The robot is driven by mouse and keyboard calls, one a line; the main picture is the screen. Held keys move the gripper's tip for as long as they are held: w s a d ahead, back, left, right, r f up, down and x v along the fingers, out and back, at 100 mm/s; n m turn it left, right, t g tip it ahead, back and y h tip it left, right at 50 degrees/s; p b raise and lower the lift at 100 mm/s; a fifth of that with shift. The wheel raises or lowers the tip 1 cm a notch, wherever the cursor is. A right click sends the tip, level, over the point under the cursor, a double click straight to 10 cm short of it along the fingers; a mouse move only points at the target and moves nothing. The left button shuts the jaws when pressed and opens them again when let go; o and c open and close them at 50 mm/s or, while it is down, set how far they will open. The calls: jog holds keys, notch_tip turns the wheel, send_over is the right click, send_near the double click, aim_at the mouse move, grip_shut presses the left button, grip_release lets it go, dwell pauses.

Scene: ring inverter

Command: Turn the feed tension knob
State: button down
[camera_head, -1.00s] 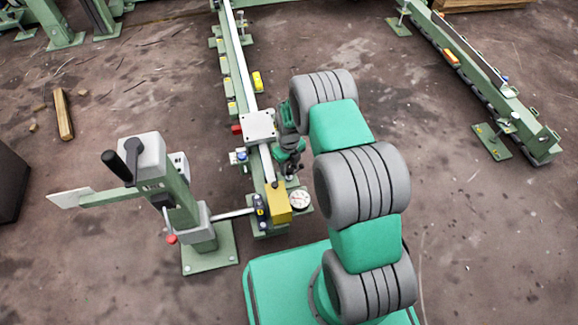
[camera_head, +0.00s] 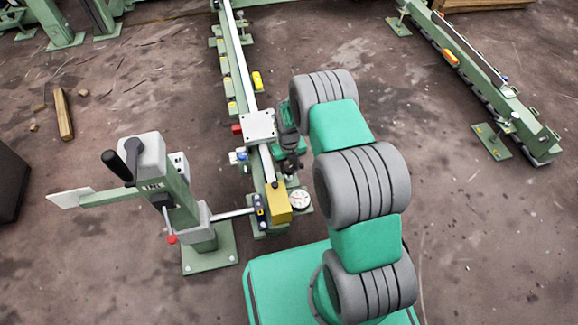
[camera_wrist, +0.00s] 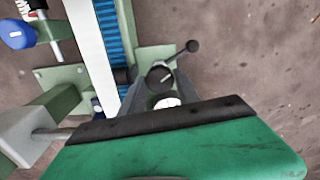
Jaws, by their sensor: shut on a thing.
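The feed tension knob appears to be the black round knob (camera_wrist: 159,78) in the wrist view, with a pale mark on top. A thin lever with a dark ball end (camera_wrist: 192,46) reaches up and right from it. My gripper (camera_wrist: 162,88) has its two grey fingers on either side of the knob and is shut on it. In the head view my gripper (camera_head: 290,162) is beside the right side of the green rail (camera_head: 243,110), below the white plate (camera_head: 260,126). The knob is hard to make out there, partly hidden by the gripper.
A blue knob (camera_wrist: 15,34) sits on the other side of the rail. A yellow block (camera_head: 278,203) and a round dial (camera_head: 300,200) are at the rail's near end. A green post with a black handle (camera_head: 113,165) stands left.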

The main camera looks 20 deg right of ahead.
jog(key=c, duration=0.9)
grip_release()
notch_tip(320, 180, up, 8)
jog(key=p, duration=0.3)
